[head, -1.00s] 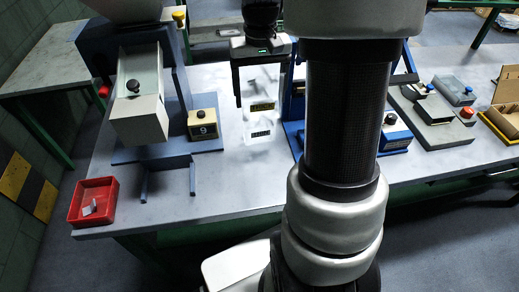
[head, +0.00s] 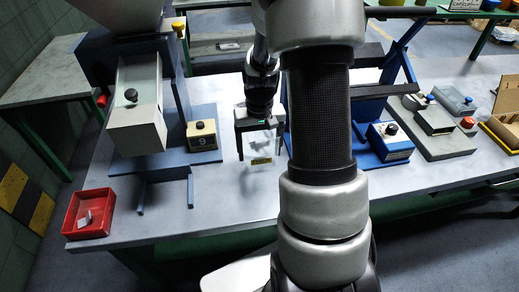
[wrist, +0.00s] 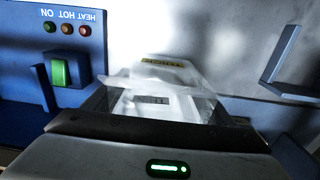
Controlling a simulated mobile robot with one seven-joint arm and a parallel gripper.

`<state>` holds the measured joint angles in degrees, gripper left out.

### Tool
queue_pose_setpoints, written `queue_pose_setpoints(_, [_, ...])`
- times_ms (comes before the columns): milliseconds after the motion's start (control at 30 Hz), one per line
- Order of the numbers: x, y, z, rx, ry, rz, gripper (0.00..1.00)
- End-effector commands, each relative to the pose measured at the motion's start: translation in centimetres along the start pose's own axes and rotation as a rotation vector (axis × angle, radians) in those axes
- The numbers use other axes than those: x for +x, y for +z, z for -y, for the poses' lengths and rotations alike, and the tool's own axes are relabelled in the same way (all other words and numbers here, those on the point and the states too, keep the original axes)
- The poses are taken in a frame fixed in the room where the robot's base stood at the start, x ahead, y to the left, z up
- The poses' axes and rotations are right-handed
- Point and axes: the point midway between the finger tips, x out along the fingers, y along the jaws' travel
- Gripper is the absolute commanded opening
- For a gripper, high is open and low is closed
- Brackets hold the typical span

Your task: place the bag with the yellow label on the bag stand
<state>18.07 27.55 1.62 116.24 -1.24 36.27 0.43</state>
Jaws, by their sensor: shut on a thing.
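The clear bag with the yellow label (head: 261,161) hangs between the fingers of my gripper (head: 260,138) in the head view, above the grey bench. My gripper is shut on the bag near its upper part. In the wrist view the clear bag (wrist: 155,104) spreads out beyond the gripper, with a printed patch on it and the yellow label at its far end. A blue stand with upright posts (head: 190,188) is left of the gripper, below the white chute; it is probably the bag stand. Blue brackets (wrist: 286,62) show in the wrist view.
A beige box with a black knob (head: 202,135) stands left of the gripper. A blue frame with black bars and a blue control box (head: 389,142) is to the right, partly behind my arm. A red bin (head: 89,214) sits at the bench's left end. Bare bench lies in front of the bag.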

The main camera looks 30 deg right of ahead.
Motion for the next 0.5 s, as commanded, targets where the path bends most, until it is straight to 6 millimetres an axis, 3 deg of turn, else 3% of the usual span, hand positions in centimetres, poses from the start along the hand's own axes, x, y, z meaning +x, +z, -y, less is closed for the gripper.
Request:
queue_pose_setpoints(333, [0.43,-0.03,0.01,0.000,0.000,-0.001,0.56])
queue_pose_setpoints(367, [0.26,-0.04,0.01,0.000,0.000,-0.001,0.82])
queue_pose_setpoints(433, [0.24,-0.03,0.01,0.000,0.000,-0.001,0.94])
queue_pose_setpoints(500, [0.24,-0.03,0.01,0.000,0.000,-0.001,0.96])
